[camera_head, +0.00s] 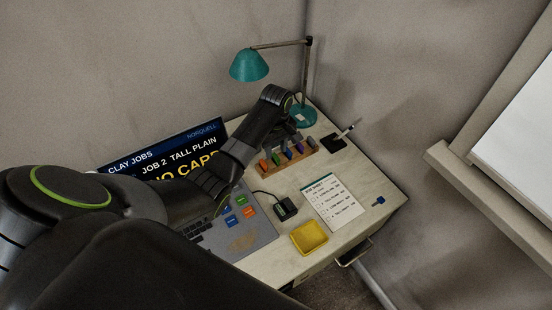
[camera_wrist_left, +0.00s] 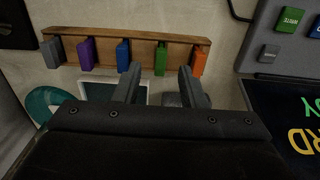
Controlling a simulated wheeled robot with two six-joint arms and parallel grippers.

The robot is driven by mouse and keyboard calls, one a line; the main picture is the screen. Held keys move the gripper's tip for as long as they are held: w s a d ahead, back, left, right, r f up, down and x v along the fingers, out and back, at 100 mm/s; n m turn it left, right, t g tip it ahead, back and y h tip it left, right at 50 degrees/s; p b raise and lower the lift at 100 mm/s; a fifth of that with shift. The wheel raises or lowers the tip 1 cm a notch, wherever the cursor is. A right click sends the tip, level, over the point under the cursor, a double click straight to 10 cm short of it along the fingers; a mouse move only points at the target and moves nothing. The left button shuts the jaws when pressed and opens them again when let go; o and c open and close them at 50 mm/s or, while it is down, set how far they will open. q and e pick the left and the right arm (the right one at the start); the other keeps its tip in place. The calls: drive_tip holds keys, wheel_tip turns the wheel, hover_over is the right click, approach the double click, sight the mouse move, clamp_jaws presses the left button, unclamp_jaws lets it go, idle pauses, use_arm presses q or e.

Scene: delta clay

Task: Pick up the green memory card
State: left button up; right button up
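The green memory card (camera_wrist_left: 160,60) stands upright in a wooden rack (camera_wrist_left: 185,36), between the blue card (camera_wrist_left: 123,54) and the orange card (camera_wrist_left: 198,62). Purple and grey cards stand farther along. In the head view the green card (camera_head: 276,159) is the second from the rack's left end. My left gripper (camera_wrist_left: 159,74) is open and empty. Its two fingers show on either side of the green card in the wrist view; I cannot tell the height gap. My right gripper is not in view.
A teal lamp (camera_head: 250,66) stands behind the rack. A black pen stand (camera_head: 333,143) is right of the rack.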

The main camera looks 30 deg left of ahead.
sight(276, 161)
use_arm(q)
wheel_tip(276, 161, down, 2)
drive_tip(key=shift+f, duration=0.3)
clamp_jaws()
